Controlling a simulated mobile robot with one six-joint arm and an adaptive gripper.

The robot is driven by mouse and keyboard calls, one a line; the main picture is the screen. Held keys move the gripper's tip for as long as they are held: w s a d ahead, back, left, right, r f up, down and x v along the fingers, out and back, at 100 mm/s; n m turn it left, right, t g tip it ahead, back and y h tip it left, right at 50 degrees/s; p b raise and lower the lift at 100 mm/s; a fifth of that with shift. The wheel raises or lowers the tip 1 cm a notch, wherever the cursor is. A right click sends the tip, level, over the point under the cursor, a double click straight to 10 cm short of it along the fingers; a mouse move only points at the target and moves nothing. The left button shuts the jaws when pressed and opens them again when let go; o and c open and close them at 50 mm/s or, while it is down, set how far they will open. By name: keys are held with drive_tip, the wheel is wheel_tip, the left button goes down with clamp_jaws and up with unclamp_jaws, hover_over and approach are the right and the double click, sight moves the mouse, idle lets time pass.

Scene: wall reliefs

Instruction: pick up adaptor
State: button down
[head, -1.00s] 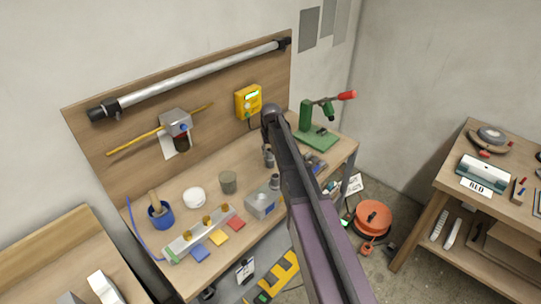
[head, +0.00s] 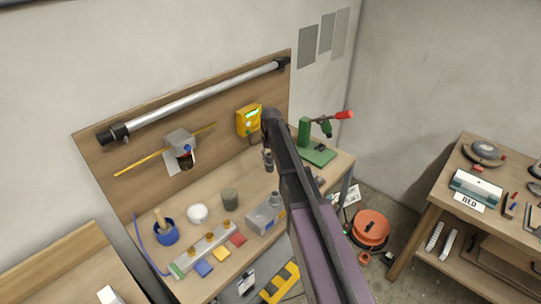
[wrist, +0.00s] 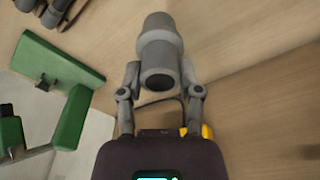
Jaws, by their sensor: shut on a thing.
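The adaptor, a grey stepped cylinder (wrist: 160,45), sits between the two fingers of my gripper (wrist: 160,82) in the wrist view. The gripper is shut on it, and its dark open end faces the camera. In the head view my gripper (head: 268,150) holds the adaptor (head: 268,163) in front of the wooden back board, above the workbench (head: 262,178). My arm hides part of the bench's right side.
A green press with a red handle (head: 317,150) stands right of my gripper. A yellow device (head: 248,120) hangs on the board behind. A grey box (head: 264,216), a grey-brown cup (head: 230,199) and a white ball (head: 197,213) stand on the bench.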

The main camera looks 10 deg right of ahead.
drive_tip(key=shift+r+p, duration=1.2)
drive_tip(key=shift+r, duration=0.4)
drive_tip(key=shift+f, duration=0.1)
wheel_tip(320, 180, down, 4)
drive_tip(key=b, duration=0.4)
drive_tip(key=shift+f+b, duration=0.25)
drive_tip(key=shift+b, duration=0.1)
drive_tip(key=shift+s+d, duration=0.1)
drive_tip(key=shift+s, duration=0.05)
